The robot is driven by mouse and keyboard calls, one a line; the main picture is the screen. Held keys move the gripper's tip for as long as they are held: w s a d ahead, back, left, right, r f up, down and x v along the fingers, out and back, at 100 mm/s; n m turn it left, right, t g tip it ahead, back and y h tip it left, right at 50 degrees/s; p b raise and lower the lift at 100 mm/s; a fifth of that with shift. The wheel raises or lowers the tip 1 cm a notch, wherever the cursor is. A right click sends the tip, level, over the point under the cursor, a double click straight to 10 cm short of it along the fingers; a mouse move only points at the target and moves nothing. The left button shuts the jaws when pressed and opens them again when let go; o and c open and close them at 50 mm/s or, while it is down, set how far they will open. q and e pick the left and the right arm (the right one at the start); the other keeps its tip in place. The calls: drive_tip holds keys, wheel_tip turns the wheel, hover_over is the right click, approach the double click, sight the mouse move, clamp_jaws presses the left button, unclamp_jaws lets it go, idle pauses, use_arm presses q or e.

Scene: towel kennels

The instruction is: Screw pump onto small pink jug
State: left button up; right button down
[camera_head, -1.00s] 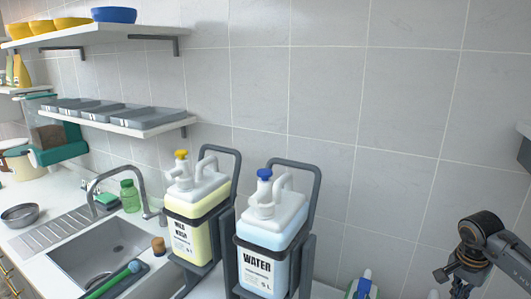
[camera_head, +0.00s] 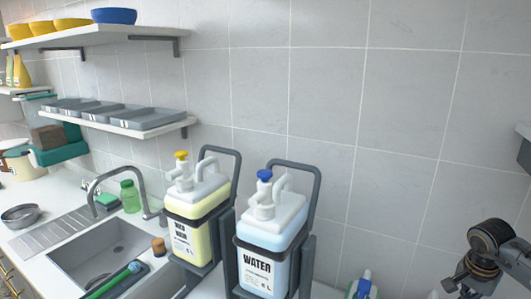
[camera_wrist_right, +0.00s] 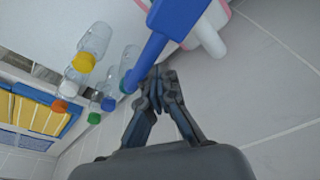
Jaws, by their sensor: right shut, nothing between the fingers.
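My right gripper (camera_wrist_right: 160,85) is shut and empty, fingertips together in the right wrist view. Just beyond the fingertips is a blue object (camera_wrist_right: 172,22) with a narrow blue end; I cannot tell if it touches the fingers. A white and pink object (camera_wrist_right: 213,30), partly cut off at the top, lies behind the blue one; I cannot tell whether it is the small pink jug. In the head view my right arm (camera_head: 485,262) is at the lower right and its fingertips are not clear. No pump is clearly identifiable in the wrist view. My left gripper is not in view.
A yellow jug (camera_head: 203,200) and a "WATER" jug (camera_head: 268,240) stand in dark racks beside the sink (camera_head: 100,250). Shelves (camera_head: 150,123) hang on the tiled wall at left. Several clear bottles with coloured caps (camera_wrist_right: 95,40) show in the wrist view.

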drive_tip(key=shift+s, duration=0.3)
drive_tip(key=shift+s, duration=0.55)
idle(0.3)
drive_tip(key=shift+s, duration=0.2)
drive_tip(key=shift+s+a, duration=0.15)
drive_tip(key=shift+s, duration=0.35)
drive_tip(key=shift+s+a, duration=0.25)
drive_tip(key=shift+s, duration=0.35)
drive_tip(key=shift+s+a, duration=0.1)
drive_tip(key=shift+s, duration=0.05)
